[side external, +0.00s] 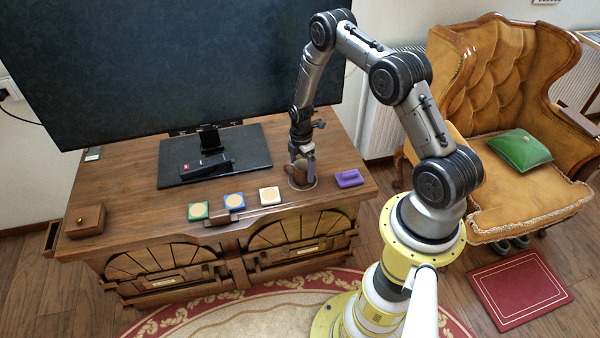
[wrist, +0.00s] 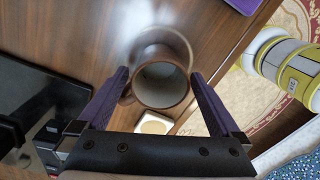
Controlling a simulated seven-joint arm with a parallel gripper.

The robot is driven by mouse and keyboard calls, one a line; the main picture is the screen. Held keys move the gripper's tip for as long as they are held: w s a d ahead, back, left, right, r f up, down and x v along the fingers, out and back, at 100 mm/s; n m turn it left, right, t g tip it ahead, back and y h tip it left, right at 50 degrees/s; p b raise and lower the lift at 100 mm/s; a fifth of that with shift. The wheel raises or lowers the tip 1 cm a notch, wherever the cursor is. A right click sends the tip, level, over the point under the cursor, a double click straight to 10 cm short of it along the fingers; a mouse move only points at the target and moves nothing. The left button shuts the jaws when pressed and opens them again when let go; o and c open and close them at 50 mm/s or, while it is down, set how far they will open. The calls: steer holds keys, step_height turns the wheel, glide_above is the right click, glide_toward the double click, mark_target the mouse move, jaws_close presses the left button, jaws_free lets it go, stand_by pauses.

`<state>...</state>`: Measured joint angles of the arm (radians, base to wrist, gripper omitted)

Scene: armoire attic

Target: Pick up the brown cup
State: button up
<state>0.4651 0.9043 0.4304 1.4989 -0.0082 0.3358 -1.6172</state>
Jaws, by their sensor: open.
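The brown cup (wrist: 160,87) stands upright on the wooden cabinet top (side external: 130,190), and I see into its pale inside in the wrist view. In the side view the cup (side external: 300,180) is near the cabinet's front edge, partly hidden by my gripper. My gripper (wrist: 163,78) is open, with one purple finger on each side of the cup. The left finger is close to the cup's handle side. I cannot tell whether either finger touches the cup.
A purple block (side external: 349,178) lies right of the cup. White (side external: 270,196), blue (side external: 234,200) and green (side external: 198,211) coaster-like squares lie to its left. A large screen (side external: 190,60) stands behind on a black base (side external: 243,150). A small wooden box (side external: 86,220) sits far left.

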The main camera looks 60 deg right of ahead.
steer(key=shift+c, duration=0.3)
steer(key=c, duration=1.4)
steer(key=shift+r, duration=0.1)
